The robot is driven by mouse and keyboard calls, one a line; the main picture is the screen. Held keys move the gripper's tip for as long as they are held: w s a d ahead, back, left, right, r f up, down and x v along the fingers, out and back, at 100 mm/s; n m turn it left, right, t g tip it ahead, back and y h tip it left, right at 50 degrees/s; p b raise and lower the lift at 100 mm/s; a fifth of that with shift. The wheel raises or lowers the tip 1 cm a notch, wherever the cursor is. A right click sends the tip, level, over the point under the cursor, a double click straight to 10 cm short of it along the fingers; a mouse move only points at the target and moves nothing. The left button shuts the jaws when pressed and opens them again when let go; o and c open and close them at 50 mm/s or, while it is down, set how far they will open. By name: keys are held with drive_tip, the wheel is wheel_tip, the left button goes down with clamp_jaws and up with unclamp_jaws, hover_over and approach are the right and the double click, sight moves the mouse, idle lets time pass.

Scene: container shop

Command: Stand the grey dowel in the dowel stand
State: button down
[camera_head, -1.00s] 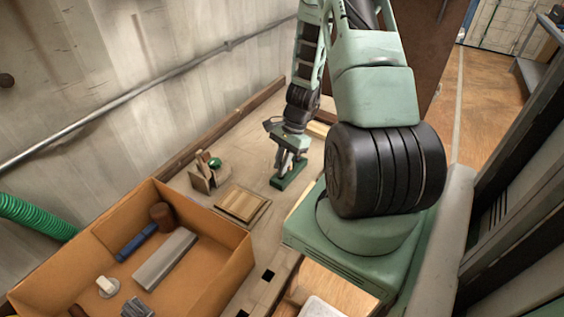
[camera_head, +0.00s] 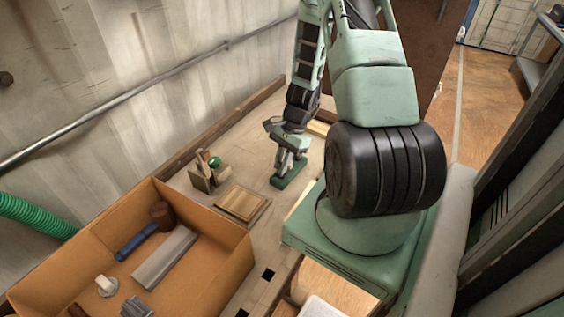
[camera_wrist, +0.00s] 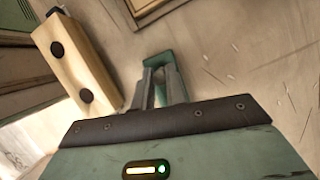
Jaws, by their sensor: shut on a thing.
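My gripper (camera_head: 287,168) points down at the bench, right at a dark green block (camera_head: 289,180), which I take to be the dowel stand. The wrist view shows the teal end of this block (camera_wrist: 157,59) just beyond my gripper's two grey fingers (camera_wrist: 162,88). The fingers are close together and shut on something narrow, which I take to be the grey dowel. The dowel is almost wholly hidden by the fingers, so I cannot tell its tilt or whether its foot is in the stand.
A pale wooden block with two dark round spots (camera_wrist: 72,68) lies beside my gripper. A hand plane with a green knob (camera_head: 201,178) and a square wooden panel (camera_head: 242,204) are on the bench to the left. An orange box (camera_head: 205,272) holds a mallet (camera_head: 161,214) and a grey bar (camera_head: 166,258).

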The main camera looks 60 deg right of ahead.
drive_tip(key=shift+f+b, duration=0.7)
drive_tip(key=shift+f, duration=0.2)
idle(0.4)
drive_tip(key=c, duration=1.3)
unclamp_jaws()
drive_tip(key=shift+c, duration=0.2)
drive_tip(key=shift+r, duration=0.1)
drive_tip(key=shift+r+p, duration=2.95)
drive_tip(key=shift+r, duration=0.55)
